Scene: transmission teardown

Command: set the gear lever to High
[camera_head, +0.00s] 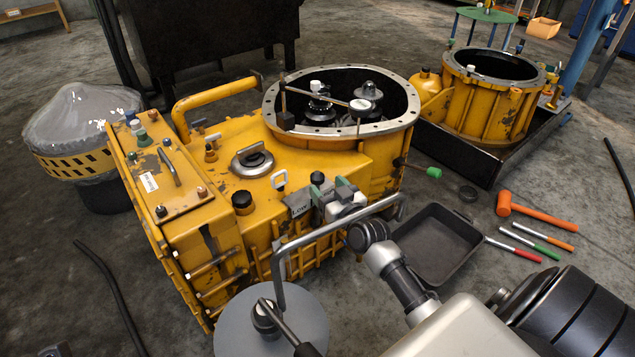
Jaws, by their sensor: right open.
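The yellow transmission housing (225,170) stands in the middle of the view. On its near right side is a grey plate (299,207) marked LOW. A dark knob (317,178), which looks like the top of the gear lever, sticks up just right of the plate. My right gripper (333,194) is open beside the knob, with its arm coming in from the lower right. The gripper hides the lever's lower part and whatever is behind it, so I cannot tell whether it touches the lever. No High mark is readable. My left gripper is not in view.
A bent grey pipe (290,246) passes close in front of the gripper, above a round grey disc (235,325). A black tray (438,240) lies right, beside an orange mallet (535,214) and several coloured-handled tools. A second yellow housing (490,105) stands behind.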

